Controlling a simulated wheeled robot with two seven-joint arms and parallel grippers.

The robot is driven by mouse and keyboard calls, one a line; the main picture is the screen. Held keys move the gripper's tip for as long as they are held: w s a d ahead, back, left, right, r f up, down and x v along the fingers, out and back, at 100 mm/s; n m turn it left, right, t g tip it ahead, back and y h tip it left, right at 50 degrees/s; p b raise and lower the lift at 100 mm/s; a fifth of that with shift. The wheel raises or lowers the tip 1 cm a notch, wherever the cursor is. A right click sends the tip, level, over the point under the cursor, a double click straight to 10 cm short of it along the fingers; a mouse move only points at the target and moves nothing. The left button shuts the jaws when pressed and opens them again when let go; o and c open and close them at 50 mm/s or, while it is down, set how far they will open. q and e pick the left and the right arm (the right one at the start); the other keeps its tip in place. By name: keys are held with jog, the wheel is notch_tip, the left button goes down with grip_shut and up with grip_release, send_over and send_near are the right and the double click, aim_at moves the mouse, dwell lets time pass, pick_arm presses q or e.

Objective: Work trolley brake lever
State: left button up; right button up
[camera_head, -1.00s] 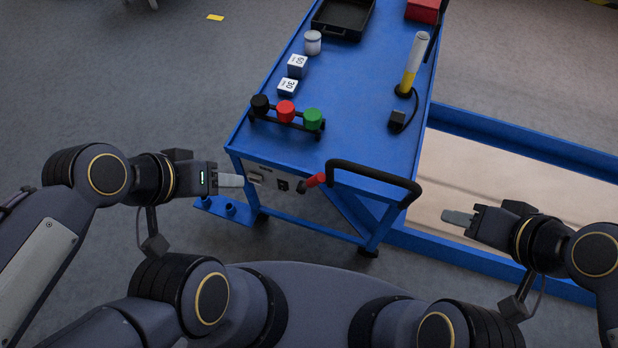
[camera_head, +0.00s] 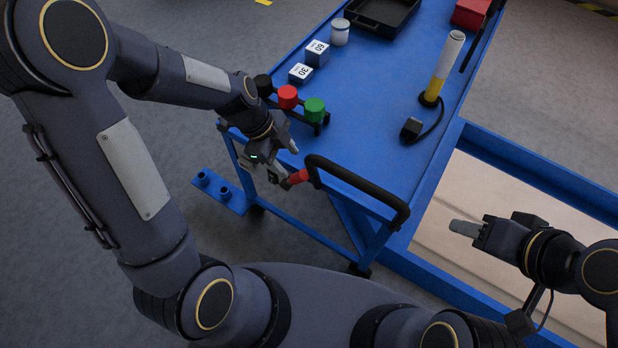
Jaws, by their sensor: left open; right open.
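The blue work trolley (camera_head: 372,128) stands ahead of me, its near end facing me. The brake lever (camera_head: 299,177), with a red grip, sticks out at the near end, just left of the black push handle (camera_head: 362,184). My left gripper (camera_head: 286,162) is open at the trolley's near left corner, its fingers pointing at the lever. It is very close to the lever; I cannot tell whether they touch. The gripper hides most of the panel there. My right gripper (camera_head: 464,228) is open and empty, right of the handle and apart from the trolley.
Black, red (camera_head: 288,97) and green (camera_head: 314,110) knobs stand on a bar at the trolley's near left edge.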

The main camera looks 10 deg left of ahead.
aim_at(301, 176)
pick_arm(q)
jog(key=shift+w+d+f+m, duration=0.1)
jog(key=shift+d+f+m, duration=0.1)
jog(key=shift+f, duration=0.3)
jog(key=shift+d+f+m, duration=0.1)
jog(key=shift+d+f, duration=0.05)
jog(key=shift+f, duration=0.3)
jog(key=b+x, duration=0.1)
jog(key=x, duration=0.6)
jog(key=shift+c, duration=0.3)
grip_shut()
